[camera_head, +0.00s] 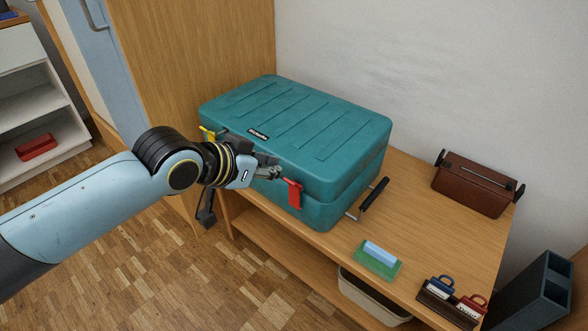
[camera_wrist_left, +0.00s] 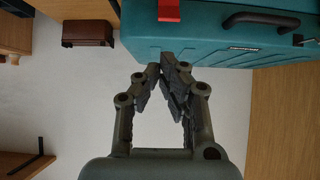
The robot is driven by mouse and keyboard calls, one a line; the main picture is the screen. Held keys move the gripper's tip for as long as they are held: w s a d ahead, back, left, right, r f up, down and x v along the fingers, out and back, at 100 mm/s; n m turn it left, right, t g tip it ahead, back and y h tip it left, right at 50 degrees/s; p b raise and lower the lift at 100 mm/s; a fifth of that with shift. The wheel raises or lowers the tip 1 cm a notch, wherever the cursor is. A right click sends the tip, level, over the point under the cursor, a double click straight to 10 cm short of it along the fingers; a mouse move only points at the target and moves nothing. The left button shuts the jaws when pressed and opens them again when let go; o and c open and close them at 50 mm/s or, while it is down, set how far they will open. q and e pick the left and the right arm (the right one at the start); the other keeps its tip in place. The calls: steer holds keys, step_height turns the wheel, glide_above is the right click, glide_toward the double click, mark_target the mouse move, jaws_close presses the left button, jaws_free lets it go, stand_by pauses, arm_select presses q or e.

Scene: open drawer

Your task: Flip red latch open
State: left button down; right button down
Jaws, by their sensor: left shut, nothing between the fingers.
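The red latch (camera_head: 293,192) sits on the front of the teal case (camera_head: 300,125), near its right front corner. In the left wrist view the red latch (camera_wrist_left: 168,10) shows at the top edge, partly cut off. I cannot tell from these views whether it is fastened. My left gripper (camera_head: 275,172) is shut and empty, in front of the case and just left of the red latch, apparently apart from it. Its fingers (camera_wrist_left: 172,78) also show in the left wrist view. A yellow latch (camera_head: 208,134) is on the case's left front. My right gripper is not in view.
The closed case stands on a wooden table (camera_head: 420,215). A black handle (camera_head: 375,193) sticks out at the case's right. A wooden panel (camera_head: 200,70) stands behind left.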

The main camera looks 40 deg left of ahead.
mark_target(302, 172)
arm_select(q)
steer(key=b+x, duration=0.3)
steer(key=x, duration=0.7)
steer(key=shift+s, duration=0.15)
steer(key=shift+s+a+f+t+b, duration=0.1)
steer(key=shift+s+t+b, duration=0.25)
steer(key=shift+s+t, duration=0.05)
